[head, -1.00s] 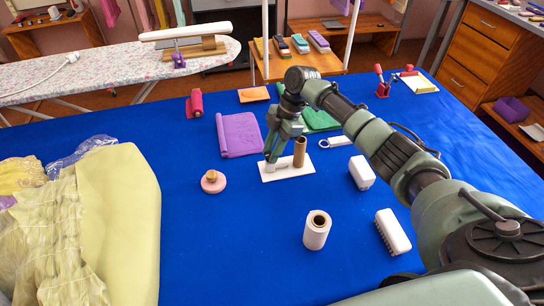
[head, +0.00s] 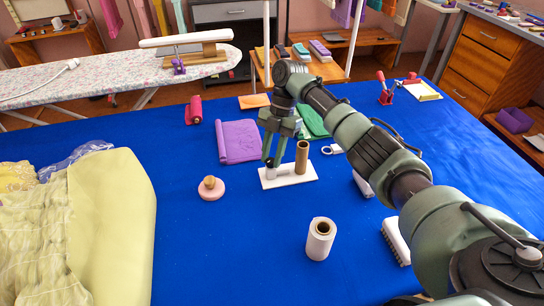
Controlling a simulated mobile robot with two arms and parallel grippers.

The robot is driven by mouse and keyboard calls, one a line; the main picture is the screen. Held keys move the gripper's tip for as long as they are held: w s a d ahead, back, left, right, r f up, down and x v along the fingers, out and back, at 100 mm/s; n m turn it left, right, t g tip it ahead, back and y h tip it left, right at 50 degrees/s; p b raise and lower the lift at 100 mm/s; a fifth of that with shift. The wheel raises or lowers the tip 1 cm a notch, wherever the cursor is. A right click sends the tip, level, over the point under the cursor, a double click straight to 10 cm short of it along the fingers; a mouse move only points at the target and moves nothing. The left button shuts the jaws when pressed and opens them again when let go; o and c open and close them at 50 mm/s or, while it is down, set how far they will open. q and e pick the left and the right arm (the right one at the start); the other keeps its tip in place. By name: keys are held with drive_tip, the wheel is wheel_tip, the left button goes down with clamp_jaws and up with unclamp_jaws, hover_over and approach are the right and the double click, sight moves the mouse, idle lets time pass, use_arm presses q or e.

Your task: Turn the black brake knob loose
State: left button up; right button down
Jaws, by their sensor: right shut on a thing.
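A white base plate (head: 290,180) lies on the blue table, with an upright brown tube (head: 302,158) on its right part. A small grey post (head: 270,172) with a dark top stands at its left end. The black brake knob appears to be this dark top, mostly hidden by the fingers. My right gripper (head: 270,162) points down at the post, left of the brown tube, with its fingers closed on the knob. My left gripper is not in view.
A white roll (head: 319,240) stands in front and a pink disc with a wooden knob (head: 211,188) lies to the left. Purple cloth (head: 238,141) lies behind the plate. Pale yellow fabric (head: 110,220) covers the left. White brushes lie under my right arm.

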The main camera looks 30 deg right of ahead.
drive_tip(key=c, duration=1.2)
unclamp_jaws()
drive_tip(key=shift+o, duration=0.2)
drive_tip(key=shift+r, duration=0.1)
drive_tip(key=b+v, duration=0.1)
drive_tip(key=v, duration=0.6)
drive_tip(key=shift+r, duration=0.35)
drive_tip(key=shift+w+r, duration=0.1)
